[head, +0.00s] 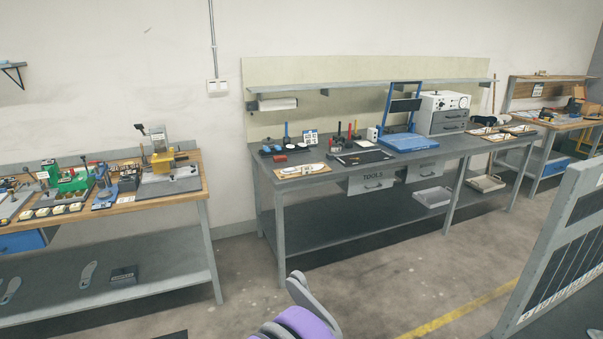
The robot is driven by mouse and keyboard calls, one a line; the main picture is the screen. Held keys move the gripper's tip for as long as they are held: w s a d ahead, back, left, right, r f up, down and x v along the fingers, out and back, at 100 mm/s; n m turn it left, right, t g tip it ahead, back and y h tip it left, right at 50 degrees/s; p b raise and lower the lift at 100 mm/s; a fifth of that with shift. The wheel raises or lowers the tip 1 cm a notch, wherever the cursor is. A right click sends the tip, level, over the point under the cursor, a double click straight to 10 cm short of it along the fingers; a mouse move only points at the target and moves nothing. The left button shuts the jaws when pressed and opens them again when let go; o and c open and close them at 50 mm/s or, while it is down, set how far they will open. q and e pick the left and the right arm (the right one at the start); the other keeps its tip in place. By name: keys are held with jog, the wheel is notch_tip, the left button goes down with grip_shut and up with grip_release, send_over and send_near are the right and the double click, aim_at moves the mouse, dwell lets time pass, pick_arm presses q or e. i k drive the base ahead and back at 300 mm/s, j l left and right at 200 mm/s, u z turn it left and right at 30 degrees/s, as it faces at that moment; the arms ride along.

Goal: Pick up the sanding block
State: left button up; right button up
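I cannot single out the sanding block with certainty; things on the benches are small at this distance. A small red object (280,158) lies near the left end of the middle grey workbench (345,187). It may be a block, but its kind is not clear.
Blue framed equipment (404,141) and a white-and-grey cabinet (444,112) stand on the middle bench. A wooden-topped bench (150,207) with green, blue and yellow devices is at left. A grey panelled frame (545,255) stands at right. Open floor (390,275) lies before the middle bench.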

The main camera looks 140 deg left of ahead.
aim_at(280, 158)
jog(key=u, duration=4.55)
jog(key=i+l+u, duration=0.1)
jog(key=i, duration=0.45)
jog(key=i+l+u, duration=0.1)
jog(key=i+l, duration=0.2)
jog(key=i, duration=0.3)
jog(key=i+l+u, duration=0.1)
jog(key=i+l, duration=0.2)
jog(key=i, duration=0.25)
jog(key=i+l+u, duration=0.1)
jog(key=i+l, duration=0.2)
jog(key=i, duration=0.25)
jog(key=i+l+u, duration=0.15)
jog(key=i+l, duration=0.2)
jog(key=i, duration=0.15)
